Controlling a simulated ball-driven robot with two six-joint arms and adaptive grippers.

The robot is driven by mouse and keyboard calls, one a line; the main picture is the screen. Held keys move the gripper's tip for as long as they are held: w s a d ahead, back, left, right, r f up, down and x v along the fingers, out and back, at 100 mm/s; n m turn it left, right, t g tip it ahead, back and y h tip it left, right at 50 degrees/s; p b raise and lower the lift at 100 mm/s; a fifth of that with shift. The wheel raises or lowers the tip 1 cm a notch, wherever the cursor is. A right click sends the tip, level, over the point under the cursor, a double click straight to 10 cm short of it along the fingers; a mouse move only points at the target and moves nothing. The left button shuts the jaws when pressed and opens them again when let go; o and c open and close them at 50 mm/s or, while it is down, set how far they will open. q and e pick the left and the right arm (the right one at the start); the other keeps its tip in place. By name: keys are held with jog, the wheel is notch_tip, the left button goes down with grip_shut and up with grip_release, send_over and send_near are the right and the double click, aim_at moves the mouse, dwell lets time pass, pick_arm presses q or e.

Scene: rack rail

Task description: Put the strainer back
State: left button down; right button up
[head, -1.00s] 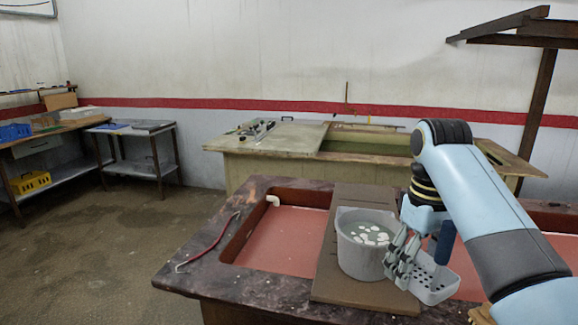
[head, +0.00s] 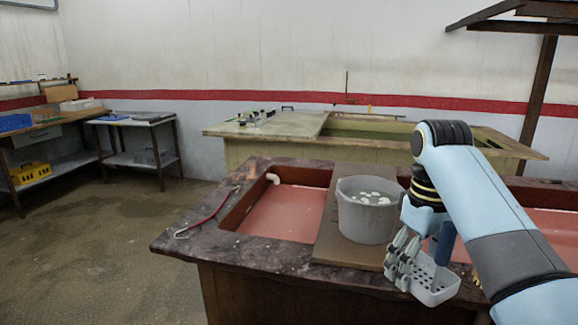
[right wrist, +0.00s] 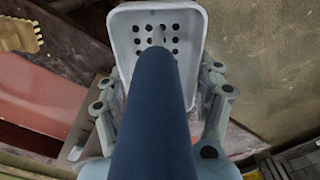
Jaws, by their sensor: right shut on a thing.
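The strainer is a light grey perforated scoop (head: 437,284) with a dark blue handle (head: 445,243). My right gripper (head: 402,262) is shut on it. The strainer hangs with its handle up, in front of the counter's near edge in the head view. In the right wrist view the blue handle (right wrist: 155,115) runs up the middle to the perforated scoop (right wrist: 157,35), between the fingers. The handle hides part of the grip. My left gripper is out of view.
A grey bucket (head: 366,221) with white pieces floating in it stands on a brown board across the dark counter (head: 290,256). A red hooked bar (head: 208,214) lies at the counter's left. A yellowish toothed piece (right wrist: 20,35) shows in the right wrist view. Open floor lies left.

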notch_tip(320, 180, down, 16)
jog(key=b, duration=1.3)
jog(key=shift+s, duration=0.15)
jog(key=shift+d, duration=0.15)
